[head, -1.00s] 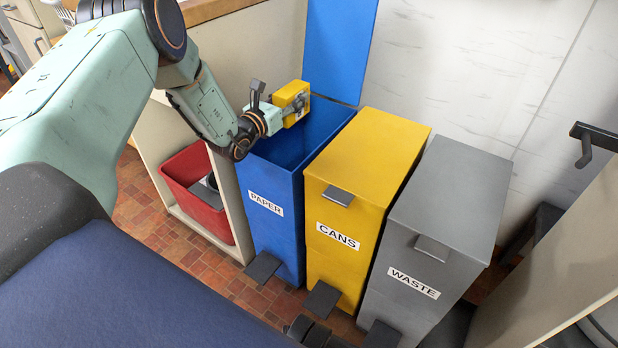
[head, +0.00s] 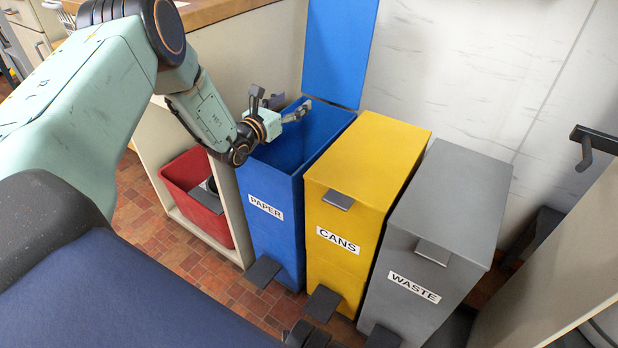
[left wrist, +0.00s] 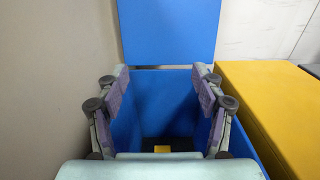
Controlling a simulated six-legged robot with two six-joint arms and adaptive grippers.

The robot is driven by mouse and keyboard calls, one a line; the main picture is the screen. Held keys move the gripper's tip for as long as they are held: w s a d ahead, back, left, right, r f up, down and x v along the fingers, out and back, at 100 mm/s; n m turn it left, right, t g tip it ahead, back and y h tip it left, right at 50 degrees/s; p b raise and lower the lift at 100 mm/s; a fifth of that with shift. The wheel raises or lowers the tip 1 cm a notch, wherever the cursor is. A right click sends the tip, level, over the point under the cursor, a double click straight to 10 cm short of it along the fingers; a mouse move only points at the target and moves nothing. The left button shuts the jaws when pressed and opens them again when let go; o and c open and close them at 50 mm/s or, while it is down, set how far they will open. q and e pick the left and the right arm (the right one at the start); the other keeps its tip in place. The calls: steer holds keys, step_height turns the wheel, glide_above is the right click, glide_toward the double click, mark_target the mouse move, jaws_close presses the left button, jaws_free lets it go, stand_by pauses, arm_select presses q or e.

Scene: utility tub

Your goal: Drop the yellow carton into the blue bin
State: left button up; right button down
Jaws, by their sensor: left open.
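The blue bin (head: 270,225), labelled PAPER, stands at the left of the row with its lid (head: 339,50) raised against the wall. My left gripper (head: 300,108) is over the bin's open mouth, open and empty. In the left wrist view its two fingers (left wrist: 160,110) are spread apart with the bin's inside between them. A small yellow patch, the yellow carton (left wrist: 162,149), shows deep inside the bin, partly cut off by my gripper's body. The carton is hidden in the head view.
A closed yellow CANS bin (head: 350,215) and a closed grey WASTE bin (head: 425,250) stand to the right. A red bin (head: 195,200) sits in an open cabinet at the left. A counter edge (head: 215,12) is behind my arm.

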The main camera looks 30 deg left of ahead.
arm_select(q)
steer(key=s, duration=1.1)
steer(key=shift+s+a, duration=0.35)
steer(key=shift+a, duration=0.1)
